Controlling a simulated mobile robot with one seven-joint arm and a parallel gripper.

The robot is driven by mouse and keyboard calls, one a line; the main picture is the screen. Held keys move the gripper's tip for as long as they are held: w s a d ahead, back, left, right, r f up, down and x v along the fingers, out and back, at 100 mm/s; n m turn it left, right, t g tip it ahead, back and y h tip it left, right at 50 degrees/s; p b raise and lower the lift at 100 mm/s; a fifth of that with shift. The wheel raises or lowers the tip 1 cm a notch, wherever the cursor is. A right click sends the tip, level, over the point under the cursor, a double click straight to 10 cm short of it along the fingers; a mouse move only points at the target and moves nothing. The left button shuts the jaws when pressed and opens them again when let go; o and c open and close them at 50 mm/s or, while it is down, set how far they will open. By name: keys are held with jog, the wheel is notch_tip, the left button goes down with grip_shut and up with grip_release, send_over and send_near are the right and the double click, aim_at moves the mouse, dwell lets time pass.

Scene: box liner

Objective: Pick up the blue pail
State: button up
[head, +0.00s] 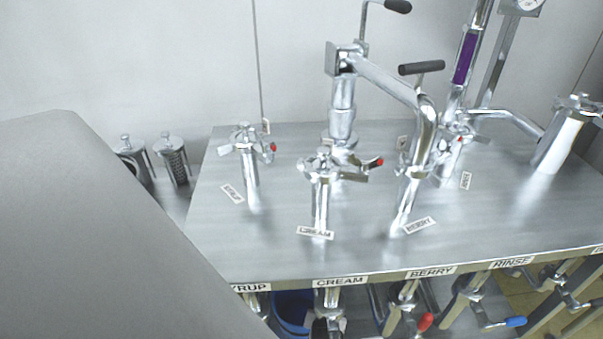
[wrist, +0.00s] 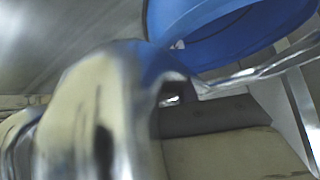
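The blue pail (head: 290,312) shows in the head view only in part, under the front edge of the steel table, behind the SYRUP and CREAM valves. Its lower part is cut off by the frame. In the wrist view the blue pail (wrist: 240,25) fills the upper right, close to the camera, with a curved edge and a darker round face. I cannot tell whether that face is its inside or its underside. No gripper fingers can be made out in either view, so their distance from the pail is hidden.
The steel table (head: 280,255) carries several upright pipes and valves. Below its edge hang valves, including the BERRY valve's red-tipped handle (head: 425,321) and a blue-tipped one (head: 515,322). In the wrist view, a blurred shiny metal fitting (wrist: 95,115) and a metal rod (wrist: 260,72) crowd the pail.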

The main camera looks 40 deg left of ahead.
jog(key=shift+d+x, duration=0.1)
jog(key=shift+x, duration=1.25)
jog(key=shift+d+x, duration=0.15)
jog(key=shift+x, duration=1.2)
jog(key=shift+w, duration=0.15)
grip_shut()
